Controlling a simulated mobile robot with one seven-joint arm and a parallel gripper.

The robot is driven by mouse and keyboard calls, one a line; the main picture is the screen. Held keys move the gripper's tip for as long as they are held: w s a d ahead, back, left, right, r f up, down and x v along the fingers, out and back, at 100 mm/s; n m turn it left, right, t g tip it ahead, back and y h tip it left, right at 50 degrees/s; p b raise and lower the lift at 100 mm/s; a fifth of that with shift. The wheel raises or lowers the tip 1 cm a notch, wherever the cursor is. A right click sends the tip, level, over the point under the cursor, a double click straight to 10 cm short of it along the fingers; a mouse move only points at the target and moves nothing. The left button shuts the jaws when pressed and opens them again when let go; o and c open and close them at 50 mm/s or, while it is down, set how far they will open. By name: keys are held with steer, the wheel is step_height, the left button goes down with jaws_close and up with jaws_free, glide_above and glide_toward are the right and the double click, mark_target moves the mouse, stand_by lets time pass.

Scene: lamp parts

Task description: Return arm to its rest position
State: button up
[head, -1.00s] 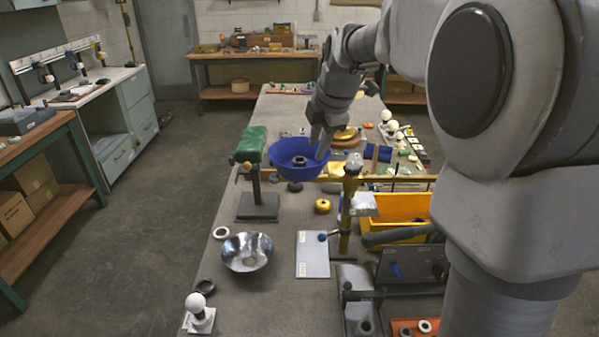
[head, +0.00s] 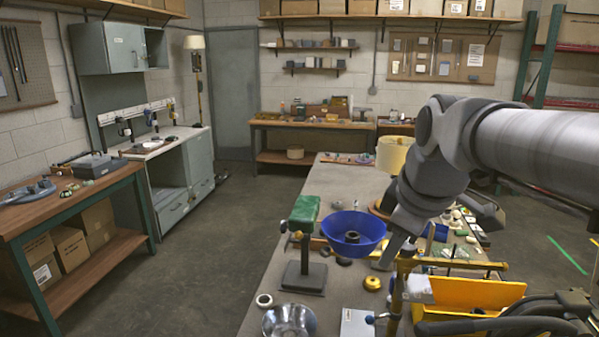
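My gripper (head: 390,254) hangs over the table's right part at the end of my arm, which comes in from the right. Its pale finger end points down, just right of a blue bowl (head: 372,236). I see no object held. The fingers are seen from the side and partly overlap the clutter behind, so their opening is unclear. The blue bowl has a dark ring (head: 352,237) inside it. It is next to a dark stand with a green top (head: 304,210).
A yellow bin (head: 470,292), a brass post (head: 401,285) and small parts crowd the table beneath my arm. A shiny metal bowl (head: 289,321) is at the front edge of view. A cream cylinder (head: 393,155) stands behind my arm. The floor (head: 215,255) to the left is clear.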

steer(key=s+f+m, duration=0.7)
steer(key=s+m, duration=0.4)
steer(key=s, duration=0.2)
steer(key=shift+s+a+f, duration=0.3)
steer(key=shift+f, duration=0.1)
